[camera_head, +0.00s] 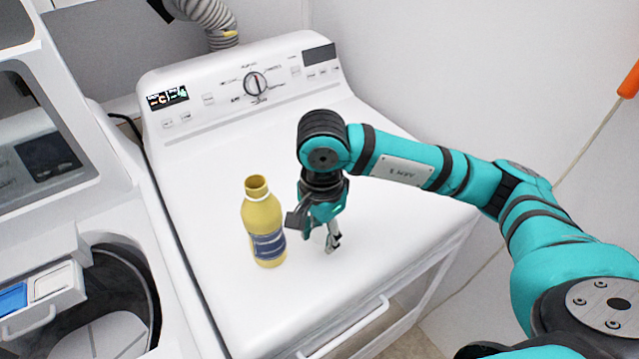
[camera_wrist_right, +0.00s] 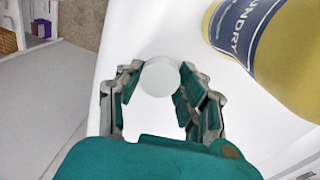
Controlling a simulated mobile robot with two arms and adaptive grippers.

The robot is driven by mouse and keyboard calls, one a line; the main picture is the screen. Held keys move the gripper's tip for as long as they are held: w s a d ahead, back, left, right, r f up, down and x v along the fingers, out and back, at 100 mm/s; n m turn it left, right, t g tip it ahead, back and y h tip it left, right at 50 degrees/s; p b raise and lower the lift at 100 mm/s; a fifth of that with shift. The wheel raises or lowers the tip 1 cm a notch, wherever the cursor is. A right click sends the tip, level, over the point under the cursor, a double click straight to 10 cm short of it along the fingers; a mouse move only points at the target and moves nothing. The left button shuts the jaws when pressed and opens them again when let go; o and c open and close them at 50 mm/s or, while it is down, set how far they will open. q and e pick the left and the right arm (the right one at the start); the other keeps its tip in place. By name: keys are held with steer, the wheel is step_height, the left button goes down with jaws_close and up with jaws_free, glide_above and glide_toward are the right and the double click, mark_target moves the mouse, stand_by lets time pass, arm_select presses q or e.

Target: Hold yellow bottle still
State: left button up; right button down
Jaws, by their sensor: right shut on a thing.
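The yellow bottle (camera_head: 261,215) stands upright on the white top of the machine, with no cap on its open neck. It has a dark blue label. In the right wrist view the bottle (camera_wrist_right: 290,62) fills the upper right corner, and its label shows part of the word "LAUNDRY". My right gripper (camera_head: 320,232) is just right of the bottle, apart from it, pointing down. In the wrist view its fingers (camera_wrist_right: 160,84) are closed on a small round white cap-like thing (camera_wrist_right: 161,72). My left gripper is not in view.
The white machine's top (camera_head: 370,215) is clear around the bottle, with a control panel (camera_head: 240,84) at the back. An open washer drum (camera_head: 105,300) with a pulled-out drawer (camera_head: 40,292) is at the left. A wall bounds the right side.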

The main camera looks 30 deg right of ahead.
steer(key=shift+w+d+f+m, duration=0.1)
steer(key=shift+f+m, duration=0.05)
steer(key=shift+m, duration=0.15)
steer(key=w+d+p, duration=0.2)
steer(key=w+d, duration=0.1)
steer(key=w, duration=0.1)
steer(key=w+d+f+p, duration=0.1)
steer(key=w+d, duration=0.2)
steer(key=w, duration=0.1)
steer(key=w+d+p, duration=0.2)
steer(key=w+d, duration=0.1)
steer(key=w, duration=0.1)
steer(key=shift+w+d+f+p, duration=0.1)
steer(key=shift+w+f+p, duration=0.15)
steer(key=shift+p, duration=0.1)
steer(key=shift+w+d, duration=0.1)
step_height(320, 180, down, 3)
steer(key=shift+r+p, duration=0.1)
steer(key=shift+p, duration=1)
steer(key=shift+f, duration=0.4)
steer(key=shift+f, duration=0.1)
